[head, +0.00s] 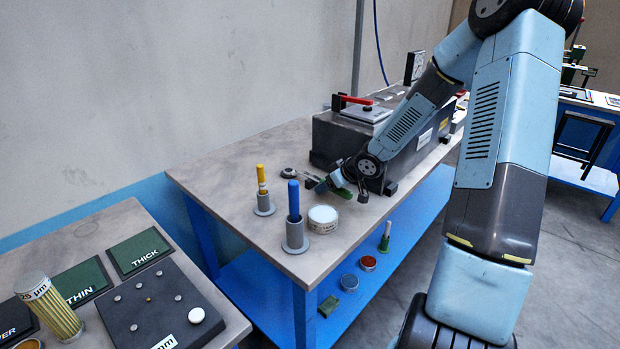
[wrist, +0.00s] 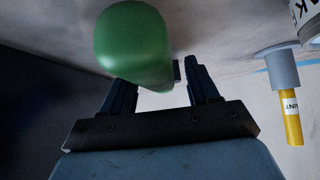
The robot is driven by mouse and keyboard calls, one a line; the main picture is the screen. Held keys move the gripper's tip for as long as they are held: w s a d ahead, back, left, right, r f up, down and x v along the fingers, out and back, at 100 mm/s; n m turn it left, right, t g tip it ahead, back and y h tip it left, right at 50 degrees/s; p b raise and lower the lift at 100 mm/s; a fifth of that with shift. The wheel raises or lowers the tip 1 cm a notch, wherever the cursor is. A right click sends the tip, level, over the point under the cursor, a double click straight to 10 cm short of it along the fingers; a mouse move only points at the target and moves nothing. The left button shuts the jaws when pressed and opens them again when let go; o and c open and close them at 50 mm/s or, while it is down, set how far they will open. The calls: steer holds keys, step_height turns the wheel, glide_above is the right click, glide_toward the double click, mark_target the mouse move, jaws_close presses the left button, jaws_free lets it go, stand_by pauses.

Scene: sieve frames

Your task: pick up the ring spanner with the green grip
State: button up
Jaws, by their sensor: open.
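The green grip (wrist: 135,45) of the ring spanner fills the upper middle of the wrist view, close to the camera. My gripper (wrist: 160,78) is open, with one finger to either side of the grip's lower end; I cannot tell whether they touch it. In the head view the green grip (head: 341,192) shows at the table's right edge, beside my gripper (head: 324,184) and partly covered by it. The spanner's ring end is not clearly visible.
A blue-handled tool (head: 293,200) and a yellow-handled tool (head: 261,178) stand in grey holders. A white round tin (head: 322,219) is near my gripper. A dark machine (head: 345,140) stands behind it. A lower blue shelf (head: 340,275) holds small items.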

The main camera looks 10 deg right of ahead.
steer(key=shift+w+a+f, duration=0.1)
jaws_close()
stand_by(0.7)
